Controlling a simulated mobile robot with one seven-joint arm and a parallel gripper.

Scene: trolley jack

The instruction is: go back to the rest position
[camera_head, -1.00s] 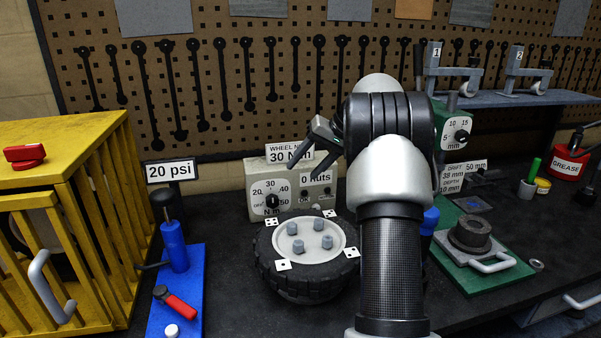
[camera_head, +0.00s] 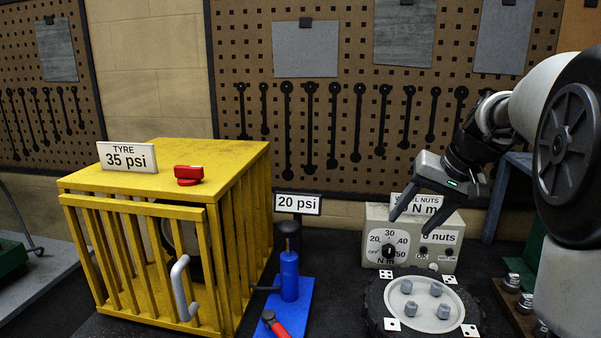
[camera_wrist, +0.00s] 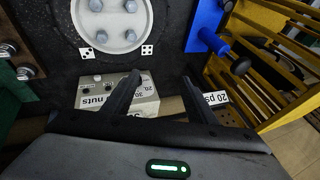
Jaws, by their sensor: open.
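My gripper (camera_head: 416,212) is at the right of the head view, raised in front of the torque control box (camera_head: 380,237). Its two dark fingers are apart and nothing is between them. In the wrist view the open fingers (camera_wrist: 165,88) point toward the box and the "20 psi" sign. The wheel (camera_head: 420,303) lies flat on the bench below my gripper, with several grey nuts on its pale hub. My arm fills the right side of the head view and hides part of the bench there.
A yellow cage (camera_head: 165,225) with a grey door handle stands at the left, a red valve handle (camera_head: 189,175) and a "35 psi" sign (camera_head: 128,156) on top. A blue pump (camera_head: 289,275) stands between cage and wheel. Nuts in a rack (camera_head: 510,283) sit right of the wheel.

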